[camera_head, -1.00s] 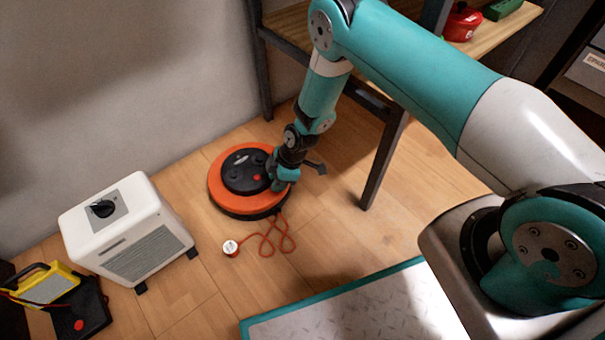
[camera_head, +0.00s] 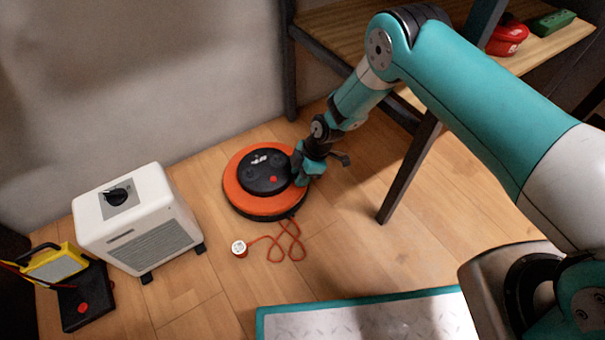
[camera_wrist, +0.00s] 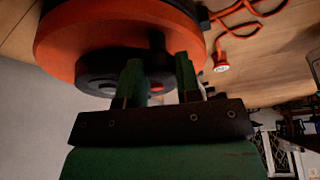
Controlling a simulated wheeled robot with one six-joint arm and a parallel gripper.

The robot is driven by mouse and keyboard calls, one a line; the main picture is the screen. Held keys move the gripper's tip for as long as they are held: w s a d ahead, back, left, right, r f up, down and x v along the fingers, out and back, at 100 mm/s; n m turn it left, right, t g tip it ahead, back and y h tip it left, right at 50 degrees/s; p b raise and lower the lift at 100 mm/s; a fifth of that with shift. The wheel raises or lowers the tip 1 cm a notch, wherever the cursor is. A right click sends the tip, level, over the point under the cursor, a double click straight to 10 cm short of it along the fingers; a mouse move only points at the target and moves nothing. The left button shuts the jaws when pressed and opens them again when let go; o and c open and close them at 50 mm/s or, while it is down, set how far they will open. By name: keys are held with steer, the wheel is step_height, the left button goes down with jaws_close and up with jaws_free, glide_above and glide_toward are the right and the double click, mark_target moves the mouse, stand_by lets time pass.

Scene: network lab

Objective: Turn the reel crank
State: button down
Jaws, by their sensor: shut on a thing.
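The cable reel (camera_head: 237,193) is an orange disc with a black hub (camera_head: 262,172) and a small red button. It lies flat on the wooden floor, left of the table leg. An orange cable (camera_head: 290,240) with a white-faced plug (camera_head: 239,248) trails from its front. My gripper (camera_head: 303,172) is at the right side of the hub. In the wrist view my gripper's two green fingers (camera_wrist: 160,75) reach to the reel's dark hub (camera_wrist: 100,72), beside the orange rim (camera_wrist: 120,30). They are shut on the crank, which is mostly hidden between and behind them.
A white heater-like box (camera_head: 135,215) stands left of the reel. A yellow work lamp (camera_head: 55,268) is at far left. A table leg (camera_head: 410,170) stands right of my gripper. A teal-edged mat (camera_head: 370,318) lies in front. Red and green items sit on the table.

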steer(key=shift+w+a+r, duration=0.1)
steer(key=shift+w+a, duration=0.05)
steer(key=shift+w, duration=0.05)
steer(key=c, duration=1.1)
jaws_free()
steer(key=p+v, duration=0.4)
steer(key=v, duration=0.3)
steer(key=shift+r, duration=0.2)
